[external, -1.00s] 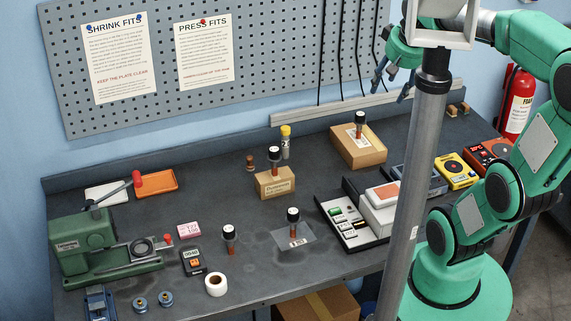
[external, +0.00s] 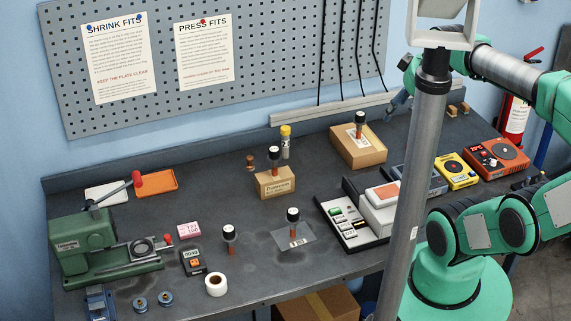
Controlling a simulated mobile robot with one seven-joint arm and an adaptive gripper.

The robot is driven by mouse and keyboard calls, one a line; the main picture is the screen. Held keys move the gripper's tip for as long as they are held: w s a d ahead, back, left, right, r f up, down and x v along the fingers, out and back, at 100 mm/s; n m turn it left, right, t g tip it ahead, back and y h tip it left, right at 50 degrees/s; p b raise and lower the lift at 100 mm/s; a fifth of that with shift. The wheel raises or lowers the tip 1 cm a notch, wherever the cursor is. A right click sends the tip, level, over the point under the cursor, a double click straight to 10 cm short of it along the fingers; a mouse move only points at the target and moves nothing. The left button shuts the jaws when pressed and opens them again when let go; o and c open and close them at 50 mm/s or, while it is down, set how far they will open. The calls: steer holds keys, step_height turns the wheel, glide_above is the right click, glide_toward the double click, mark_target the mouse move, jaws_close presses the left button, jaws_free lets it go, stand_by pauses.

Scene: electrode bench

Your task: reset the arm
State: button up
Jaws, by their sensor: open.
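My green arm is on the right, folded back above its round base. My gripper (external: 399,99) is above the back right of the bench, mostly hidden behind the grey pole; a grey finger shows left of the pole. It is open, and nothing shows in it. The nearest thing below it to the left is a cardboard box (external: 352,155) with a black-capped electrode (external: 359,124) on top.
The grey pole (external: 413,170) stands in front of the arm. Black-capped electrodes stand on a small box (external: 275,183), a clear plate (external: 311,234) and the bench. A green press (external: 85,245) is at left. Yellow (external: 455,172) and orange-red (external: 496,160) devices are at right.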

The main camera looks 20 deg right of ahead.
step_height(320, 180, down, 7)
steer(key=b, duration=0.6)
steer(key=shift+r, duration=0.15)
